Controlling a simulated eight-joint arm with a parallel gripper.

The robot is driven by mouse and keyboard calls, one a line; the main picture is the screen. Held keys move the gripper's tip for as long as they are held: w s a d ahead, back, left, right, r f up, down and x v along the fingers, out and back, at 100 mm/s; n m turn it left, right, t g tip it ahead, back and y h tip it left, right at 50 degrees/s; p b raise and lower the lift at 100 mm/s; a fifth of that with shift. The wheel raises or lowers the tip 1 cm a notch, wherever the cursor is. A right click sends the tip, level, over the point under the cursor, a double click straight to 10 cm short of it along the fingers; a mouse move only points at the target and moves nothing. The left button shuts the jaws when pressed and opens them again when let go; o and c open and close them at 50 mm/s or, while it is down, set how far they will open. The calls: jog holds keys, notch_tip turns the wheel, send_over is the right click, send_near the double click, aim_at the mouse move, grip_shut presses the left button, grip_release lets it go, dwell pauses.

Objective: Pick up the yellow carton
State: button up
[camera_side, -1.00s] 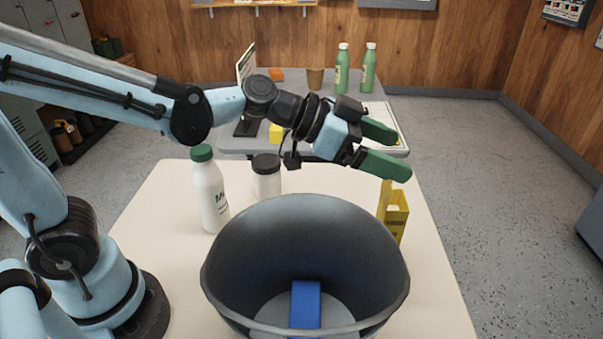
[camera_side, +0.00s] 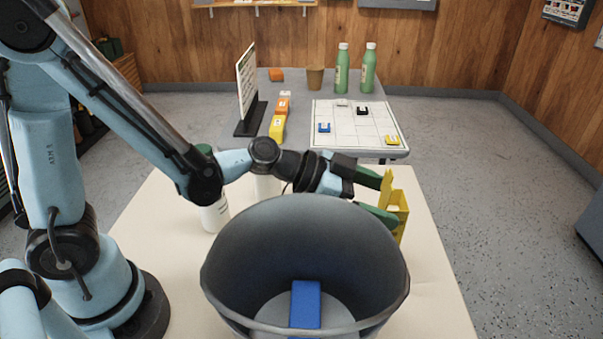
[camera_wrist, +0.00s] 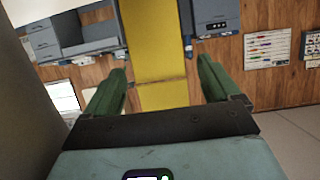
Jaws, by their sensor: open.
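The yellow carton (camera_side: 400,213) stands upright on the cream table to the right of the grey bucket, with its tall back panel sticking up. My gripper (camera_side: 382,196) is open and low, with its green fingers pointing right at the carton. In the wrist view the carton (camera_wrist: 158,60) shows as a yellow strip in the gap between my two fingers (camera_wrist: 158,88), with space on both sides. The lower finger partly covers the carton's left side in the side view. I cannot tell whether either finger touches it.
The large grey bucket (camera_side: 240,255) with a blue block (camera_side: 305,303) in it stands in front of my gripper. A green-capped white bottle (camera_side: 214,217) and a white jar (camera_side: 267,187) stand behind my forearm. A grey table (camera_side: 300,95) is behind.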

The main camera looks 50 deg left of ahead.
aim_at(400, 212)
jog(key=shift+f, duration=0.5)
jog(key=shift+x, duration=2.45)
jog(key=c, duration=1.5)
jog(key=shift+c, duration=0.6)
jog(key=shift+r, duration=0.25)
